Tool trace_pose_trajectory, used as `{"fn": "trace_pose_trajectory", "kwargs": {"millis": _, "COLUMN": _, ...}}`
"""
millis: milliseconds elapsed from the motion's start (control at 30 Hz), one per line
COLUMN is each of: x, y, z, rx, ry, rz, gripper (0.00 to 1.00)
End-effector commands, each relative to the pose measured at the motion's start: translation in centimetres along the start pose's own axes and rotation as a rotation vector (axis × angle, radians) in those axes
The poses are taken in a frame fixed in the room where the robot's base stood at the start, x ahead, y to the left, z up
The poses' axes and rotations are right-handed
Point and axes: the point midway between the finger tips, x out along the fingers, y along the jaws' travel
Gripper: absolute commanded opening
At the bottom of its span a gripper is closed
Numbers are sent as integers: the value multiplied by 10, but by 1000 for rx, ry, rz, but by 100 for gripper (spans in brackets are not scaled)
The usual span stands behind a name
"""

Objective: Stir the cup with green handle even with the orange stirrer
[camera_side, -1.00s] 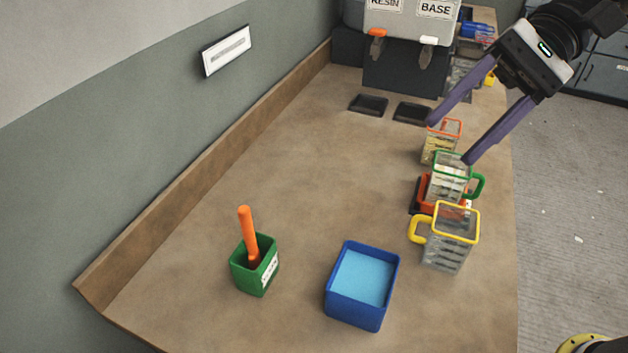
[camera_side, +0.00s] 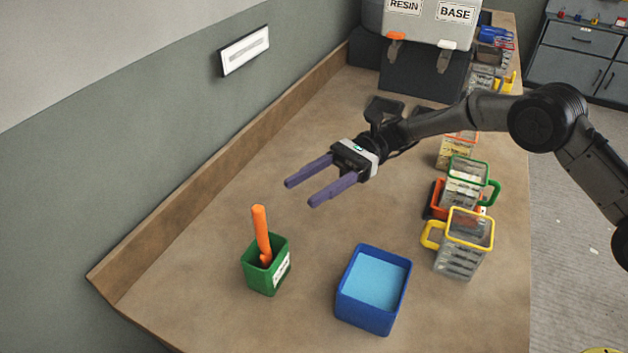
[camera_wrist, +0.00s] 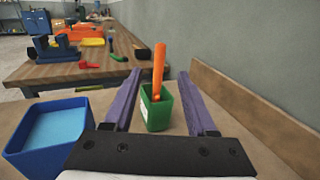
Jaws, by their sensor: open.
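The orange stirrer (camera_side: 262,232) stands tilted in a green holder (camera_side: 262,278) on the left of the bench in the side view. In the wrist view the stirrer (camera_wrist: 158,70) and the holder (camera_wrist: 157,112) show between my two fingers, farther ahead. My gripper (camera_side: 298,193) is open and empty, above the bench and up and to the right of the holder; its fingers also show in the wrist view (camera_wrist: 165,100). The cup with green handle (camera_side: 463,185) stands at the right side, on or against an orange object (camera_side: 438,200); what lies beneath it is partly hidden.
A yellow-handled cup (camera_side: 463,248) stands in front of the green-handled one, an orange-rimmed cup (camera_side: 455,150) behind. A blue container (camera_side: 375,318) with a light-blue inside stands right of the holder. A resin and base dispenser (camera_side: 425,22) is at the back. The bench's middle is clear.

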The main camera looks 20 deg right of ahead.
Motion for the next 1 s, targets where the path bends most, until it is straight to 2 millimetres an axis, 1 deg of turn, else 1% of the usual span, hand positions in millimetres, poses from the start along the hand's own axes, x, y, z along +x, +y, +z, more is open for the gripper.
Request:
{"fn": "trace_pose_trajectory", "kwargs": {"millis": 167, "x": 23, "y": 1, "z": 1, "rx": -1, "ry": 1, "rz": 4, "gripper": 57}}
{"fn": "trace_pose_trajectory", "kwargs": {"millis": 500, "x": 84, "y": 1, "z": 1, "rx": -2, "ry": 2, "rz": 3, "gripper": 57}}
{"fn": "trace_pose_trajectory", "kwargs": {"millis": 700, "x": 114, "y": 1, "z": 1, "rx": -2, "ry": 2, "rz": 3, "gripper": 57}}
{"fn": "trace_pose_trajectory", "kwargs": {"millis": 833, "x": 127, "y": 1, "z": 1, "rx": -3, "ry": 2, "rz": 1, "gripper": 57}}
{"fn": "trace_pose_trajectory", "kwargs": {"millis": 1000, "x": 134, "y": 0, "z": 1, "rx": -3, "ry": 2, "rz": 0, "gripper": 57}}
